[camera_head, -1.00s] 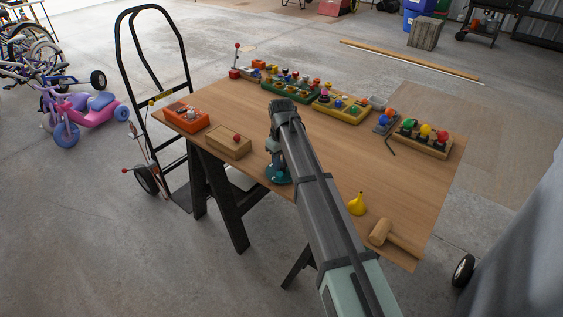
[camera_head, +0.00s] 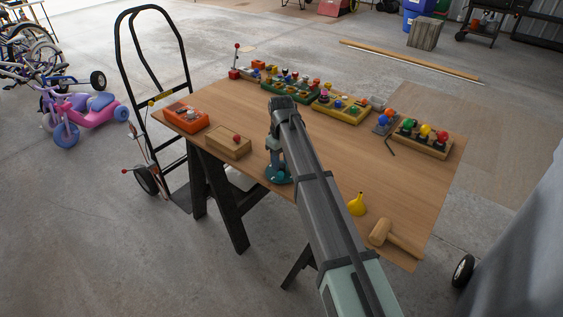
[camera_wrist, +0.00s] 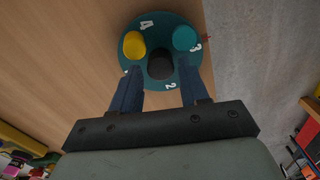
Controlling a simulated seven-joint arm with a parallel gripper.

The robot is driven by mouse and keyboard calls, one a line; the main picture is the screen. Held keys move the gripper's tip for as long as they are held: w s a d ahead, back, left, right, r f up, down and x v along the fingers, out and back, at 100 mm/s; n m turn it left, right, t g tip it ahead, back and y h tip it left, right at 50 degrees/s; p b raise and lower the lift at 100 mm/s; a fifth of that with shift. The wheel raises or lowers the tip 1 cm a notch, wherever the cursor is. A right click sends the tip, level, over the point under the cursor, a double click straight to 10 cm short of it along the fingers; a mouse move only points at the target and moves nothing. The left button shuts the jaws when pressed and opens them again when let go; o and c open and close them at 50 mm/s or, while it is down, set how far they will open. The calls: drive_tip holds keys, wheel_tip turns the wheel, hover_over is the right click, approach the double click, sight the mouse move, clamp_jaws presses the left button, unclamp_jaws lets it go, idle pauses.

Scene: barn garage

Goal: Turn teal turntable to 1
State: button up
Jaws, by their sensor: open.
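The teal turntable (camera_wrist: 153,22) lies at the table edge in the wrist view, with white numbers 4, 3 and 2 readable; another mark at its left rim is mostly hidden by a finger. It carries a yellow knob (camera_wrist: 134,44), a teal knob (camera_wrist: 185,38) and a black knob (camera_wrist: 160,66). A small red pointer (camera_wrist: 207,37) sits beside the rim, nearest the 3. My gripper (camera_wrist: 162,78) is open, its blue fingers on either side of the black knob; contact cannot be told. In the head view the turntable (camera_head: 279,176) is partly hidden by my gripper.
A wooden box with a red knob (camera_head: 236,139) and an orange case (camera_head: 186,117) are left of the turntable. A yellow funnel (camera_head: 356,205) and a mallet (camera_head: 380,232) lie to the right. Several coloured trays line the far edge. The table's middle right is clear.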

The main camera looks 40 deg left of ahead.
sight(282, 165)
drive_tip(key=shift+r, duration=3.5)
